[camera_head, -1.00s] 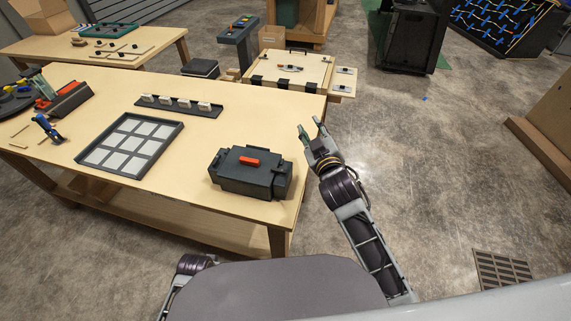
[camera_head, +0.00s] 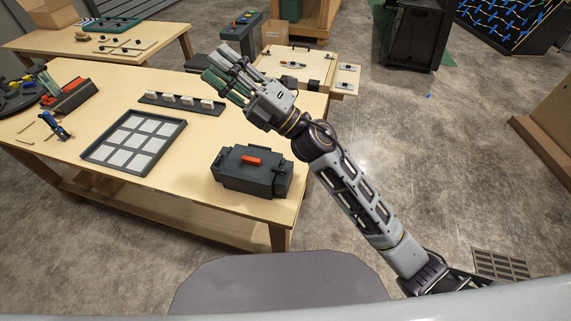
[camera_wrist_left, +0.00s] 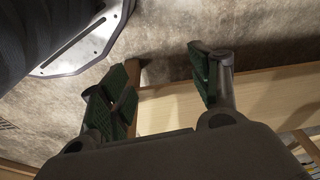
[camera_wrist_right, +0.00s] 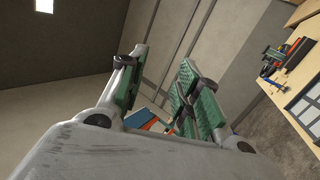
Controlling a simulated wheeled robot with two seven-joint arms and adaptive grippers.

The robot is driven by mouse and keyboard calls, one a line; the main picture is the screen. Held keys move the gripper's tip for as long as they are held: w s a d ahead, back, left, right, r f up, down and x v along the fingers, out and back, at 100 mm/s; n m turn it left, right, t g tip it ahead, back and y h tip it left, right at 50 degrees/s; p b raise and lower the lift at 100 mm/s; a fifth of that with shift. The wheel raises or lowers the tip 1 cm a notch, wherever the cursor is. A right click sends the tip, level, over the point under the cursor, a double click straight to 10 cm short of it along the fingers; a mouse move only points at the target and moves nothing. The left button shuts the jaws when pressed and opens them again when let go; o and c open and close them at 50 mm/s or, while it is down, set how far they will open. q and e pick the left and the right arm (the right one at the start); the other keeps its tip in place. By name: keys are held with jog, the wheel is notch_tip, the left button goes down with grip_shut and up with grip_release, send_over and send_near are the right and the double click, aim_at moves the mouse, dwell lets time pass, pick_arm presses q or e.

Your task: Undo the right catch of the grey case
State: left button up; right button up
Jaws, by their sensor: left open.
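The dark grey case (camera_head: 246,178) with a red handle (camera_head: 251,160) stands shut on the near right corner of the table. Its catches are too small to make out clearly. My right gripper (camera_head: 222,72) is raised beyond the case, over the far edge of the table, pointing up and left. In the right wrist view its fingers (camera_wrist_right: 160,78) are apart with nothing held between them. My left gripper (camera_wrist_left: 163,82) shows only in its own wrist view, open and empty, with floor and a wooden edge beyond it. It is outside the head view.
The wooden table (camera_head: 196,179) also holds a framed tray of pale squares (camera_head: 133,137) left of the case and a dark strip with white blocks (camera_head: 181,102) behind. A pale case (camera_head: 297,68) stands beyond the table. Floor is open to the right.

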jog(key=s+a+f+n+g+h, duration=0.1)
jog(key=s+a+n+g, duration=0.55)
jog(key=n+g, duration=0.55)
jog(key=s+f+n+g+h+p, duration=0.25)
jog(key=s+f+n+h, duration=0.2)
jog(key=f+h, duration=0.4)
jog(key=w+d+f+n+t+h, duration=0.2)
jog(key=w+d+f+n+h, duration=0.1)
jog(key=w+d+f+h, duration=0.3)
pick_arm(q)
jog(key=s+a+f, duration=0.1)
jog(key=s+f, duration=0.5)
jog(key=s, duration=0.3)
jog(key=s+a+f+g+p, duration=0.1)
jog(key=s+a+f, duration=0.1)
jog(key=s+f, duration=0.5)
jog(key=s, duration=0.2)
jog(key=shift+s+a+m, duration=0.3)
jog(key=shift+s, duration=0.05)
pick_arm(e)
jog(key=w+d+m+t+h, duration=0.1)
jog(key=w+d+h, duration=0.4)
jog(key=d, duration=0.7)
jog(key=shift+f+t+h, duration=0.3)
jog(key=shift+t+h, duration=0.45)
jog(key=shift+h, duration=0.3)
jog(key=shift+f, duration=0.25)
